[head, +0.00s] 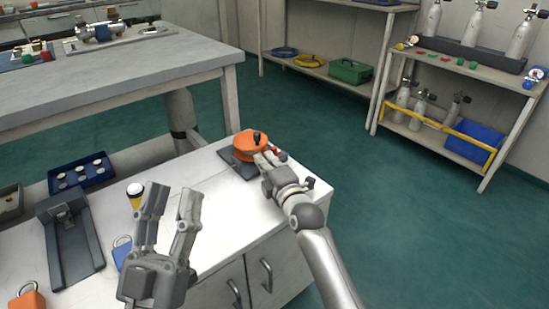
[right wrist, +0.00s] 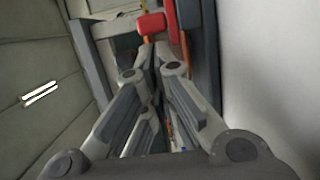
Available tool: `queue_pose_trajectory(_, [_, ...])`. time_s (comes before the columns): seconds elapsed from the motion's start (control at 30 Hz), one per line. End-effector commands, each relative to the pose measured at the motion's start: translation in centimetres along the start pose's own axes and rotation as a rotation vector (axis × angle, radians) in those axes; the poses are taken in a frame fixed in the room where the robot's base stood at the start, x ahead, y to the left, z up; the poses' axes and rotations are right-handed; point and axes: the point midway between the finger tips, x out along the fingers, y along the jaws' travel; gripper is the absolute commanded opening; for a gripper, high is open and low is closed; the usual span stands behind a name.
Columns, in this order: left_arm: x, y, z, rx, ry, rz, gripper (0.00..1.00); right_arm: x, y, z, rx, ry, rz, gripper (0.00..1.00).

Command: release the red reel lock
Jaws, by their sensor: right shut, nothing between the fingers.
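An orange reel (head: 249,147) with a black knob stands on a dark base plate (head: 236,164) near the cabinet's far corner. The red lock (head: 277,152) shows as a small red bit just beyond my right gripper. In the right wrist view the red lock (right wrist: 153,23) is a red block straight ahead of the fingertips. My right gripper (head: 262,158) is shut and empty, its tips (right wrist: 153,50) close to the red lock; I cannot tell if they touch. My left gripper (head: 172,190) is open and empty over the cabinet top.
A white-and-yellow jar (head: 135,194), a blue padlock (head: 121,252), an orange padlock (head: 27,298) and a dark stand (head: 72,250) are at the left. A blue tray (head: 80,174) lies behind. The cabinet top (head: 225,215) between my grippers is clear.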

Motion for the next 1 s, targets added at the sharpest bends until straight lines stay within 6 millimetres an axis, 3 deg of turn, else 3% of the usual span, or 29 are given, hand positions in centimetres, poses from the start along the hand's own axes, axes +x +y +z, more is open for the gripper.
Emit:
queue_pose_trajectory(0.47, [0.0, 0.1, -0.7, -0.001, 0.037, 0.002, 0.40, 0.0, 0.0, -0.1, 0.001, 0.002, 0.000, 0.00])
queue_pose_trajectory(0.8, [0.1, 0.0, -0.2, 0.000, 0.009, 0.001, 0.40, 0.7, 0.1, 2.5, -0.003, 0.002, 0.001, 0.00])
queue_pose_trajectory(1.0, [0.0, 0.0, -0.1, 0.001, 0.004, 0.000, 0.40, 0.7, 0.0, 2.6, 0.001, 0.002, 0.001, 0.00])
